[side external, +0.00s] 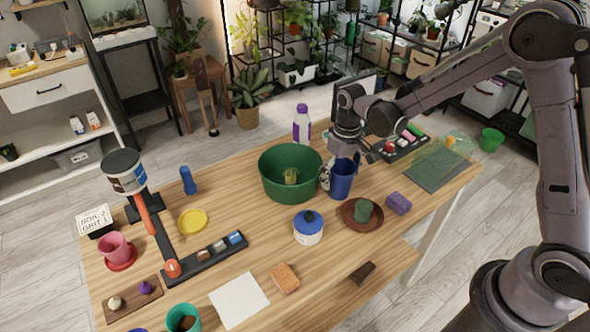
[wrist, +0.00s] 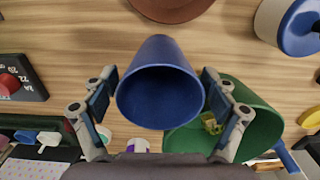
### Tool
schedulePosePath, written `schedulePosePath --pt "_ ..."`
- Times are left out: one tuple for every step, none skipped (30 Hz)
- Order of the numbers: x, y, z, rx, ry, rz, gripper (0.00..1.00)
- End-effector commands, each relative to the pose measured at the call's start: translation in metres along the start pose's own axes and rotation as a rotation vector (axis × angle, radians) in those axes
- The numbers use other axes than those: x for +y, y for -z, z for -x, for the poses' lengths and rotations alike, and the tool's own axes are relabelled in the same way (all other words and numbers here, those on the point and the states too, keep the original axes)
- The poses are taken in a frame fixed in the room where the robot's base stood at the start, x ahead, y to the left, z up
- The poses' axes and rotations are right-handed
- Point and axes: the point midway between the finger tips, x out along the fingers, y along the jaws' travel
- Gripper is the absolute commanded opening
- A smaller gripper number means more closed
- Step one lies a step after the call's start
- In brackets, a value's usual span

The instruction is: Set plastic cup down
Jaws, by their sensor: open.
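The blue plastic cup (side external: 341,182) appears to stand upright on the wooden table (side external: 247,240), just right of the large green tub (side external: 283,190). My gripper (side external: 341,166) is over the cup's upper part, with its fingers at either side. In the wrist view the cup (wrist: 160,100) sits mouth toward the camera between the two fingers of my gripper (wrist: 159,88). The fingers are open and very close to the cup's sides; whether they touch it I cannot tell. The cup's far side is hidden.
A blue-lidded white jar (side external: 308,229) stands in front. A purple sponge (side external: 398,204) lies right, and a purple-capped bottle (side external: 302,124) stands behind.

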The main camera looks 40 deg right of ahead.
Motion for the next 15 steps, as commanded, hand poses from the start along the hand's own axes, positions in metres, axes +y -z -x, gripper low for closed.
schedulePosePath --pt "0.000 -0.001 0.008 0.000 0.000 0.000 0.86" --pt "0.000 -0.001 0.014 0.000 0.000 0.000 0.86" --pt "0.000 -0.001 0.021 0.000 0.000 0.000 0.86" --pt "0.000 -0.001 0.026 0.000 0.000 0.000 0.86" --pt "0.000 0.000 0.032 0.000 0.000 0.000 0.86" --pt "0.000 -0.001 0.040 0.000 0.000 0.000 0.86" --pt "0.000 -0.001 0.045 0.000 0.000 0.000 0.86" --pt "0.000 -0.001 0.051 0.000 0.000 0.000 0.86" --pt "0.000 -0.001 0.058 0.000 0.000 0.000 0.86" --pt "0.000 -0.001 0.064 0.000 0.000 0.000 0.86" --pt "0.000 -0.001 0.069 0.000 0.000 0.000 0.86" --pt "0.000 -0.001 0.075 0.000 0.000 0.000 0.86" --pt "0.000 -0.001 0.080 0.000 0.000 0.000 0.86" --pt "0.000 -0.001 0.084 0.000 0.000 0.000 0.86" --pt "0.000 0.000 0.089 0.000 0.000 0.000 0.86"
